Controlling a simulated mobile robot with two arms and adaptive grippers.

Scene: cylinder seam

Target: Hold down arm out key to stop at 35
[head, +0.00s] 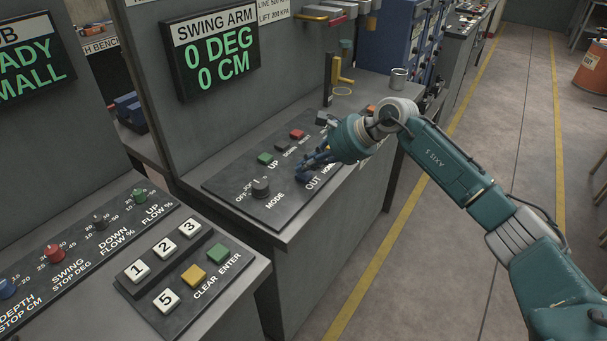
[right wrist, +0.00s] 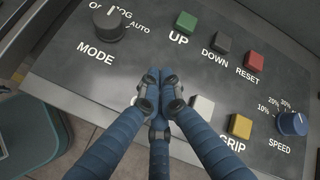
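The swing arm display (head: 211,48) reads 0 DEG and 0 CM. Below it is a sloped key panel (head: 228,184) with a label OUT, partly covered by my gripper. My right gripper (head: 306,172) is over this label, its blue fingertips close together and low at the panel. In the right wrist view the fingers (right wrist: 158,78) meet with nothing seen between them. They hide the OUT key, so I cannot tell whether they touch it. My left gripper is not in view.
The mode knob (head: 261,187), green UP key (head: 265,158) and red RESET key (head: 297,134) are close by. In the right wrist view a white key (right wrist: 202,106), yellow GRIP key (right wrist: 240,126) and blue speed knob (right wrist: 292,123) are right of the fingers.

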